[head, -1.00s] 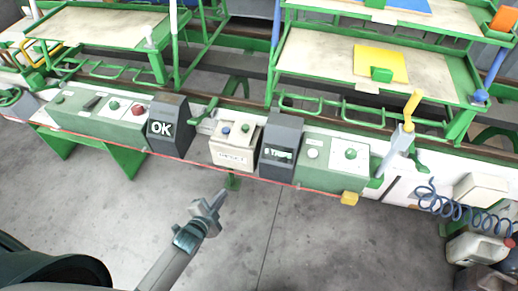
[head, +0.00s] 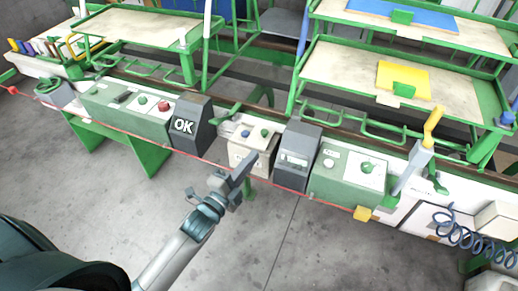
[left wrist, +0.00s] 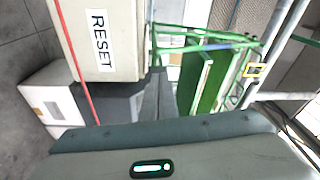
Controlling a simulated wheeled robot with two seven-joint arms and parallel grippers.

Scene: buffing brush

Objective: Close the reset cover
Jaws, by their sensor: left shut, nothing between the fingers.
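The beige reset box (head: 256,140) stands on the bench between two dark consoles, with a blue and a green button on top. A pale, partly see-through piece (head: 228,127) at its left side looks like the raised cover, but its exact pose is unclear. My left gripper (head: 243,170) is shut and empty, just in front of the box and covering part of its front. In the left wrist view, the RESET label (left wrist: 100,40) on the box is up and left of the dark fingers (left wrist: 156,92). I cannot tell if they touch the box. My right gripper is not in view.
The dark OK console (head: 190,127) stands left of the box and another dark console (head: 297,155) right of it. A red cord (head: 130,134) runs along the bench front. Green racks (head: 400,85) stand behind. The floor in front is clear.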

